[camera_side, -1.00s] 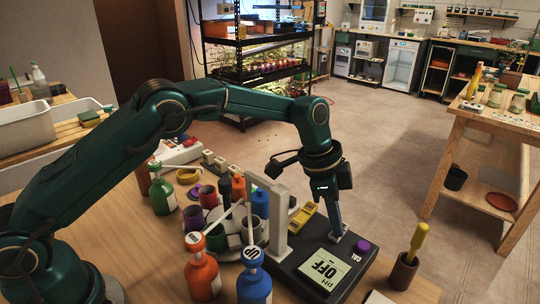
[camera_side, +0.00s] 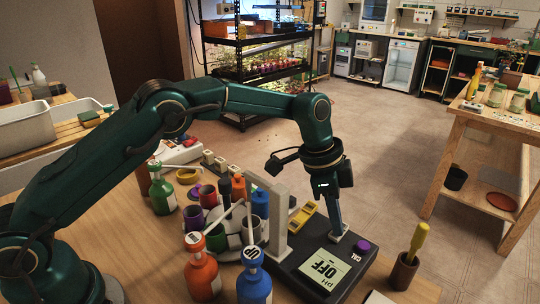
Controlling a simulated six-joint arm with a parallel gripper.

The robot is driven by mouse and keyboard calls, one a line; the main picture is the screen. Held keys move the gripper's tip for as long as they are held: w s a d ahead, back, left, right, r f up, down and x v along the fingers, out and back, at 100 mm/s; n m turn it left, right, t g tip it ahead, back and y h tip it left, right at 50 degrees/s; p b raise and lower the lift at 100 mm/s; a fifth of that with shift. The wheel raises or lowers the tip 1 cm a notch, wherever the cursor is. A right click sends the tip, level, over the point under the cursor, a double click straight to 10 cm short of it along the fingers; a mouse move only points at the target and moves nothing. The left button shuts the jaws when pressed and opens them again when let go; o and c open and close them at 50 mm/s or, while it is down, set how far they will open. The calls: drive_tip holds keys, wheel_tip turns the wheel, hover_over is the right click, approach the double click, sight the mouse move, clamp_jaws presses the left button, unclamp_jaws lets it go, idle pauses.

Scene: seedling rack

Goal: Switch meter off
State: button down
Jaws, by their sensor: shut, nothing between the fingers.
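The pH meter (camera_side: 290,273) is a dark box near the front edge of the bench. Its pale screen (camera_side: 324,269) reads "pH OFF", upside down from this view. A purple button marked CAL (camera_side: 361,247) is on its top at the right. My gripper (camera_side: 339,234) is shut and empty, pointing down, with its tips at the meter's top just left of the purple button. The tips hide what is directly under them, and I cannot tell whether they touch.
A grey upright post (camera_side: 279,215) stands close left of my gripper. An orange bottle (camera_side: 201,273) and a blue bottle (camera_side: 254,283) stand left of the meter. A yellow-handled tool in a brown holder (camera_side: 404,271) stands to the right. Yellow item (camera_side: 302,218) lies behind.

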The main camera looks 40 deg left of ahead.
drive_tip(key=shift+r, duration=3.1)
drive_tip(key=shift+a, duration=0.1)
wheel_tip(320, 180, up, 11)
drive_tip(key=n+t, duration=0.1)
drive_tip(key=t, duration=0.1)
hover_over(310, 234)
drive_tip(key=s+a+r+n+t, duration=0.25)
drive_tip(key=s+a+r, duration=0.2)
drive_tip(key=s, duration=0.25)
drive_tip(key=s+a+f+n+y, duration=0.1)
drive_tip(key=s+a+f+n, duration=0.2)
drive_tip(key=s, duration=0.4)
drive_tip(key=s+a+f+n+y, duration=0.2)
drive_tip(key=s+f+n, duration=0.3)
drive_tip(key=s+f, duration=0.3)
drive_tip(key=shift+s+a+f, duration=0.15)
drive_tip(key=shift+a+f, duration=0.15)
drive_tip(key=shift+a, duration=0.3)
